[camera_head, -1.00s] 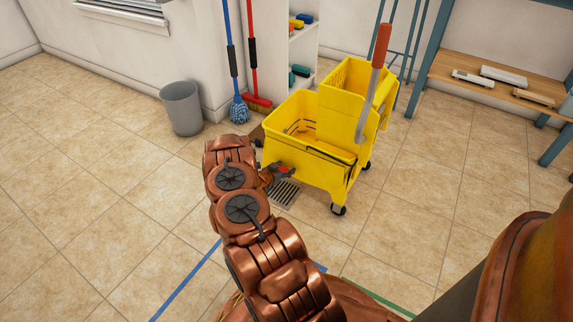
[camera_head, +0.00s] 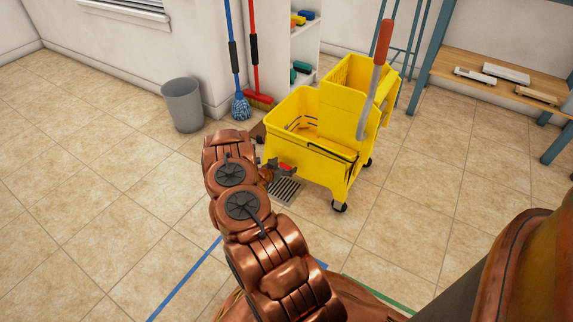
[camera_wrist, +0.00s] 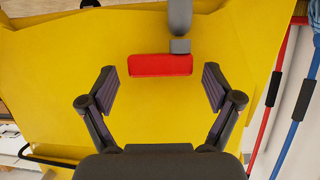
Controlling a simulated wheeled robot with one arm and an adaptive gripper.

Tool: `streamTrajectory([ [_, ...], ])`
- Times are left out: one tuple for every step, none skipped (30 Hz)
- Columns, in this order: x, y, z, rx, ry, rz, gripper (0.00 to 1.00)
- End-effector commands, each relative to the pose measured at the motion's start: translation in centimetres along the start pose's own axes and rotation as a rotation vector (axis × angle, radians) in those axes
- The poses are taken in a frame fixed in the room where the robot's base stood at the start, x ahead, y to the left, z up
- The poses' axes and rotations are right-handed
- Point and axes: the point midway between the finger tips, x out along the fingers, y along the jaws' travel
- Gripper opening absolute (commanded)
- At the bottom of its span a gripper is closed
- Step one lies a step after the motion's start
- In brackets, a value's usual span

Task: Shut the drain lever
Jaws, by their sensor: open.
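The yellow mop bucket (camera_head: 325,165) stands on wheels on the tiled floor, right of my arm in the head view. Its yellow wall (camera_wrist: 60,60) fills most of the wrist view. The drain lever shows in the wrist view as a red grip (camera_wrist: 160,65) on a grey arm, lying across the picture. My gripper (camera_wrist: 160,88) is open, with its two fingers on either side of the red grip and apart from it. In the head view the gripper (camera_head: 275,168) is small beside the bucket's lower left side, near the red lever part (camera_head: 286,167).
A floor drain grate (camera_head: 286,190) lies below the gripper. The wringer handle (camera_head: 375,80) with a red grip rises from the bucket. A grey bin (camera_head: 183,104), a blue mop (camera_head: 239,106) and a red broom (camera_head: 257,98) stand behind. The floor at left is free.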

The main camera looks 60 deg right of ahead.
Motion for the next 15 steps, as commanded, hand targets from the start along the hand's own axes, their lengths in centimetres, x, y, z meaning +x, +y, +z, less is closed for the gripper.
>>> streamTrajectory([
  [-0.7, -0.1, 0.1, -0.002, -0.003, -0.002, 0.9],
  [-1.2, -0.1, 0.1, -0.003, -0.004, -0.002, 0.9],
  [-1.8, 0.0, 0.2, -0.004, -0.006, -0.002, 0.9],
  [-2.3, 0.0, 0.2, -0.004, -0.006, -0.002, 0.9],
  [-2.8, -0.1, 0.2, -0.003, -0.005, -0.002, 0.9],
  [-3.6, -0.2, 0.1, -0.002, -0.003, -0.003, 0.9],
  [-4.1, -0.2, 0.0, -0.001, -0.002, -0.004, 0.9],
  [-4.7, -0.2, 0.0, -0.002, -0.001, -0.004, 0.9],
  [-5.4, -0.2, 0.0, -0.003, -0.002, -0.004, 0.9],
  [-6.0, -0.2, 0.1, -0.003, -0.003, -0.005, 0.9],
  [-6.6, -0.2, 0.1, -0.004, -0.003, -0.005, 0.9],
  [-7.2, -0.2, 0.1, -0.003, -0.003, -0.004, 0.9],
  [-7.8, -0.2, 0.1, -0.003, -0.003, -0.004, 0.9],
  [-8.2, -0.2, 0.1, -0.002, -0.003, -0.004, 0.9],
  [-8.8, -0.1, 0.1, -0.001, -0.003, -0.003, 0.9],
])
